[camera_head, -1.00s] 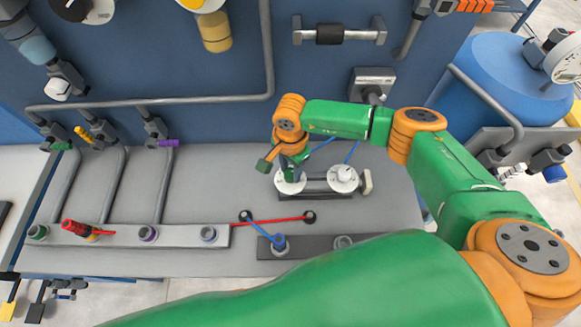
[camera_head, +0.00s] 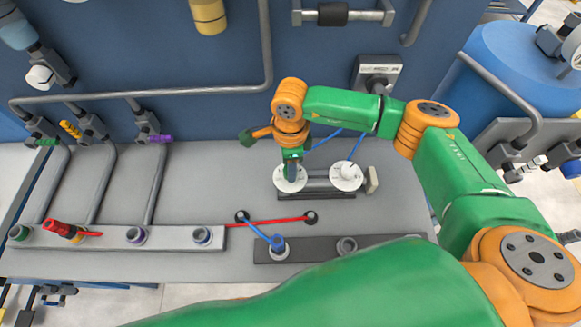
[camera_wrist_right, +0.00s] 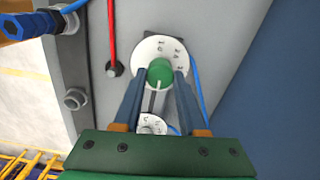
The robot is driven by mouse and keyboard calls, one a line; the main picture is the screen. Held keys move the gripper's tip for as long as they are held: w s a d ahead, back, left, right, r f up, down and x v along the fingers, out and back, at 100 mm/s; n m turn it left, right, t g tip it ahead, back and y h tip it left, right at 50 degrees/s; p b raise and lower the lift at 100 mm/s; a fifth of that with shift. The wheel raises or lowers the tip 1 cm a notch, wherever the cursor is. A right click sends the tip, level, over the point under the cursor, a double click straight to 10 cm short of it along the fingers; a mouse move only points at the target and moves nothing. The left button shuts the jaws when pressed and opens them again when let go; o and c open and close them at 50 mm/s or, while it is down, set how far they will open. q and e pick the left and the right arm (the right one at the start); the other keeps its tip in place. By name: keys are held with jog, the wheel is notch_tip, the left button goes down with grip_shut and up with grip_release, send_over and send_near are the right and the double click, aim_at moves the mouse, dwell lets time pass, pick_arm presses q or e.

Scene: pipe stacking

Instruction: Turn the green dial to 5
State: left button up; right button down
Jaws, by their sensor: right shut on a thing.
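The green dial's round knob (camera_wrist_right: 160,72) sits at the middle of a white numbered disc (camera_wrist_right: 146,48) in the right wrist view. The digits are small and partly covered, so I cannot tell the setting. My right gripper (camera_wrist_right: 159,76) has one finger on each side of the knob and is shut on it. In the head view my right gripper (camera_head: 291,172) points down over the left white disc (camera_head: 281,184), hiding the knob. My left gripper is not in view.
A second white dial (camera_head: 346,176) stands close to the right. A blue lever (camera_head: 262,232) and a red rod (camera_head: 265,222) lie in front. A grey rail with several coloured sockets (camera_head: 115,237) is at the left. The blue wall (camera_head: 200,60) rises behind.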

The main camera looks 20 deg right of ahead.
jog(key=shift+m+b, duration=0.55)
jog(key=shift+m, duration=0.45)
jog(key=shift+r, duration=0.1)
jog(key=shift+c, duration=2.3)
grip_release()
notch_tip(320, 180, up, 6)
jog(key=shift+r+b, duration=0.1)
jog(key=shift+b, duration=1.05)
jog(key=shift+r, duration=0.45)
